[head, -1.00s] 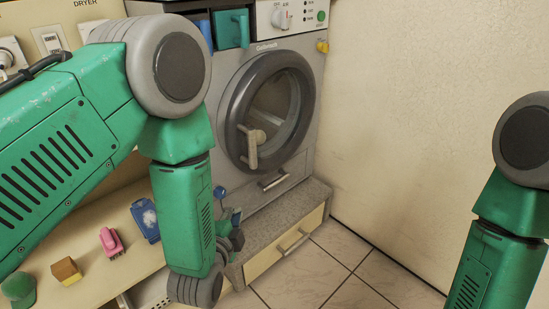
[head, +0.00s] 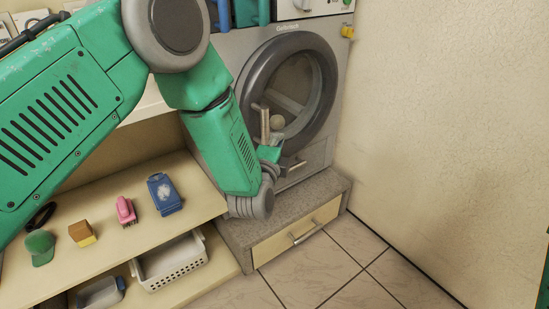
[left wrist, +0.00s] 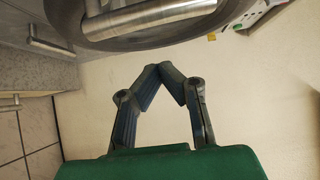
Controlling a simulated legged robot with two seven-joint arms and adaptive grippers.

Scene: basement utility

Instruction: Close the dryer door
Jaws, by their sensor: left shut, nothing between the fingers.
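The dryer door (head: 322,95) is a round dark ring with a glass middle on the front of the grey dryer. A pale upright bar handle (head: 264,122) shows at its lower left. I cannot tell how far the door stands ajar. My left gripper (head: 277,146) is low in front of the door, just below the handle and partly hidden by its own wrist. In the left wrist view its fingers (left wrist: 160,68) meet at the tips, empty. The door's rim (left wrist: 95,38) and metal handle (left wrist: 140,17) show above them, apart from the fingers. My right gripper is out of view.
The dryer stands on a speckled plinth with a drawer (head: 298,232). A wooden shelf (head: 150,232) at the left holds brushes, a sponge and a green item, with a white basket (head: 170,263) below. A plain wall (head: 440,130) bounds the right; the tiled floor is clear.

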